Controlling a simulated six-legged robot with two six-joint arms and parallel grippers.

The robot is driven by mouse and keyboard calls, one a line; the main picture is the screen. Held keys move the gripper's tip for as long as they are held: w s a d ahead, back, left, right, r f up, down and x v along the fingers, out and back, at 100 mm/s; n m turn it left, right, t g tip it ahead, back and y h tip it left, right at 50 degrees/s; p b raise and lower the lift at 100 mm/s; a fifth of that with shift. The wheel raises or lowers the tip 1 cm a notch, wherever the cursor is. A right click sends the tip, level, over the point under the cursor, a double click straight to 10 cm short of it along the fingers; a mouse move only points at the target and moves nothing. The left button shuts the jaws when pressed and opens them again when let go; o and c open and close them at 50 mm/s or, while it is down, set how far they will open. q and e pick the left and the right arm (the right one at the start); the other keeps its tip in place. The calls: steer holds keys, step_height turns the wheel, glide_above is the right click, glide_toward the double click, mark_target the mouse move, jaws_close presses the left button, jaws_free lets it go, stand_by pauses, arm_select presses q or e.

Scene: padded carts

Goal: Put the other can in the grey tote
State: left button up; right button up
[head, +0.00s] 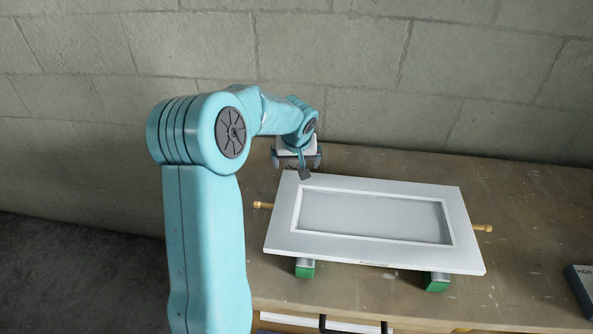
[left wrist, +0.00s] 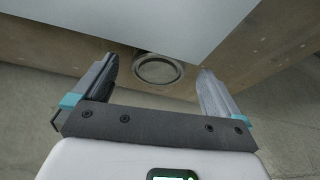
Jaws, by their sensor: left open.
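A can with a round grey metal top (left wrist: 158,70) shows in the left wrist view, between the two fingers and close to the edge of a pale panel that overlaps its far side. My left gripper (left wrist: 158,75) is open, with one finger on each side of the can's top in that picture; I see no contact. In the head view my left gripper (head: 297,164) is by the back left corner of the panel, and I cannot make out the can there. The grey tote does not show in either view. My right gripper is not in view.
A pale framed panel (head: 280,231) lies raised on green-ended supports (head: 305,269) on the wooden bench (head: 520,215), with wooden pegs (head: 482,228) at its sides. A dark box (head: 582,285) is at the right edge. The bench right of the panel is mostly clear.

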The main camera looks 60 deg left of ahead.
mark_target(296, 164)
arm_select(q)
steer(key=x, duration=0.5)
steer(key=shift+c, duration=0.3)
steer(key=c, duration=1.3)
step_height(296, 164, up, 20)
steer(key=shift+r+p, duration=0.1)
steer(key=shift+p, duration=0.95)
